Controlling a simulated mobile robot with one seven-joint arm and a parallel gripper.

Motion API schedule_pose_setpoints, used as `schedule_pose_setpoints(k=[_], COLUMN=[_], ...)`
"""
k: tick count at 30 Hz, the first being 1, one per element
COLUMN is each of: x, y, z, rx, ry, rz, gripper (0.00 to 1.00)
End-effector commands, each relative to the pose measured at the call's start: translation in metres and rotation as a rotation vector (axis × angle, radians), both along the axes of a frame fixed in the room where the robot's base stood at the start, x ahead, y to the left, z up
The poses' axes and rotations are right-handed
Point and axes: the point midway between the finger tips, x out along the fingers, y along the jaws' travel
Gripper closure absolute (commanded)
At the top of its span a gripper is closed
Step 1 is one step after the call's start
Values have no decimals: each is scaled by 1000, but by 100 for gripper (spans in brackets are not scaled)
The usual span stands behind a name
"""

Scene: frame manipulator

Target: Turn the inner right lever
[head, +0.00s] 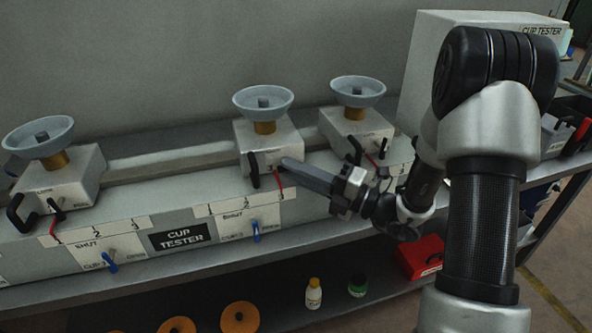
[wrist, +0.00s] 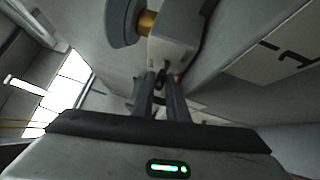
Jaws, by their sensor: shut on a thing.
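The middle cup unit (head: 267,140) is a pale box with a grey cup (head: 263,97) on a brass neck. My gripper (head: 284,164) reaches from the right to its front face. The fingers are closed on a small dark lever (wrist: 160,78) there, which shows between the fingertips in the wrist view (wrist: 162,90). In the head view the fingers mostly hide this lever. A red pointer (head: 279,179) hangs below it, over the scale strip marked 1, 2, 3 (head: 240,206); the exact mark it points to is unclear.
Similar cup units stand at left (head: 60,180) and right (head: 355,130). A black loop handle (head: 253,170) is left of my fingers. Blue levers (head: 256,232) hang on the SHUT/OPEN panels below. Bottles (head: 314,293) and a red box (head: 424,257) are on the lower shelf.

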Motion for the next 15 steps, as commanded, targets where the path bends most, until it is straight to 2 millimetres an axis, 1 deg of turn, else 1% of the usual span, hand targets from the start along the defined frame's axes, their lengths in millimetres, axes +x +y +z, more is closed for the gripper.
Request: schedule_pose_setpoints(k=[8,15], x=[0,0], y=[-1,-1], z=[9,14], rx=[-116,-313], ry=[-32,-88], rz=[-3,-2], gripper=[100,100])
